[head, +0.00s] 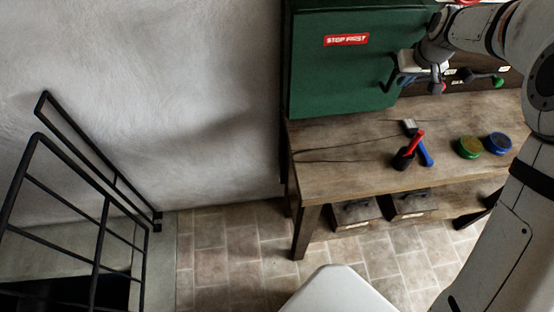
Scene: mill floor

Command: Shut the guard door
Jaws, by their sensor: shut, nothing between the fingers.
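The guard door is a green panel (340,75) with a red "STOP FIRST" label, in the upper middle of the head view above the workbench. A dark curved handle (391,75) is at its right edge. How far the door stands open is hard to tell from this angle. My gripper (408,79) is shut and empty, close by the handle at the door's right edge. Whether it touches the handle or the door cannot be told. My arm comes in from the upper right and hides part of what is behind it.
The wooden bench (340,165) carries a brush (410,127), red and blue handled tools (415,142), a green tin (469,147) and a blue tin (498,143). A green knob (498,82) sits behind. A black railing (98,240) stands left. Tiled floor (225,245) lies clear between.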

